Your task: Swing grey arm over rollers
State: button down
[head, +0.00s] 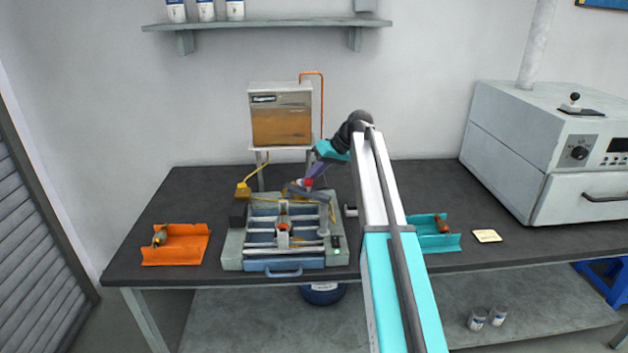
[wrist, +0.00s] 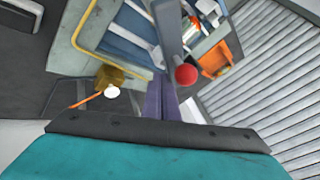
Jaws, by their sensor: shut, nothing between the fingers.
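The grey arm (head: 312,194) lies over the back part of the winding machine (head: 232,250), slanting across it. A red knob (head: 307,182) sits on the grey arm. In the wrist view the grey arm (wrist: 167,28) runs up from the red knob (wrist: 186,75). My gripper (head: 312,174) has purple fingers that are shut with nothing between them. In the wrist view the fingers (wrist: 160,90) are close beside the red knob; whether they touch it I cannot tell. Pale rollers (head: 290,251) run across the machine's front, in front of the grey arm.
An orange tray (head: 175,252) with a part in it stands left of the machine. A brown-fronted box (head: 281,125) stands behind. A large white oven (head: 535,165) fills the right end.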

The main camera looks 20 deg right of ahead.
aim_at(295, 188)
jog(key=shift+s+a+f, duration=0.1)
jog(key=shift+s+a, duration=0.15)
jog(key=shift+a, duration=0.5)
jog(key=shift+s+a+b, duration=0.35)
jog(key=shift+s+a, duration=0.45)
jog(key=shift+a, duration=0.2)
jog(key=shift+w+d, duration=0.1)
jog(key=shift+w, duration=0.35)
jog(key=w, duration=0.2)
jog(key=w+d, duration=0.1)
jog(key=shift+w+r, duration=0.3)
jog(key=w+d+r+b, duration=0.2)
jog(key=w+d+r, duration=0.1)
jog(key=r, duration=0.4)
jog(key=shift+d+r, duration=0.3)
jog(key=shift+d, duration=0.45)
